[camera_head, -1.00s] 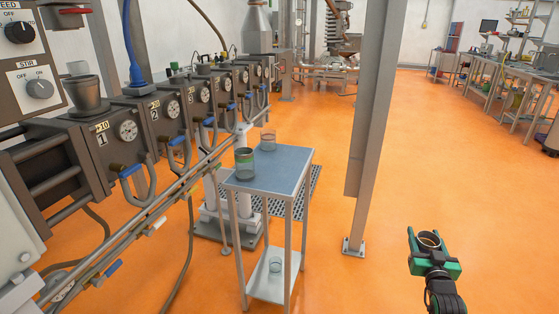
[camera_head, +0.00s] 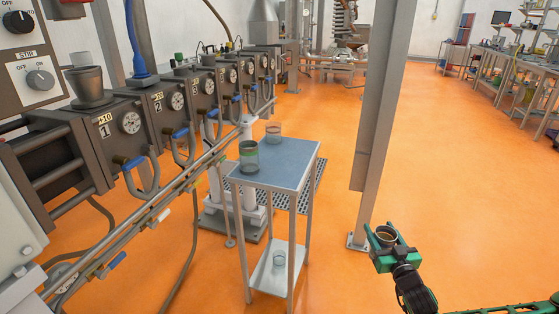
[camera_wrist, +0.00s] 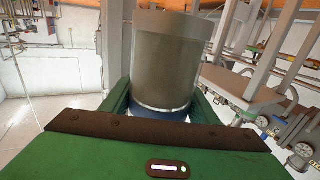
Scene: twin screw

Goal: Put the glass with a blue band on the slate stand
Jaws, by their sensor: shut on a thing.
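My gripper (camera_head: 384,238) is green, at the lower right of the head view, shut on a glass (camera_head: 387,231). In the wrist view this glass (camera_wrist: 168,62) stands large and greyish between the fingers. A strip of blue shows low on it; the rest of any band is hidden by the gripper. The slate stand (camera_head: 291,166) is a small metal table with a blue-grey top, left of my gripper and apart from it. The held glass is clear of the stand, over the floor side.
A green-banded glass (camera_head: 249,157) stands at the stand top's left edge, and a reddish-banded glass (camera_head: 273,133) at its back. Another glass (camera_head: 279,258) is on the lower shelf. Machinery (camera_head: 130,125) lines the left.

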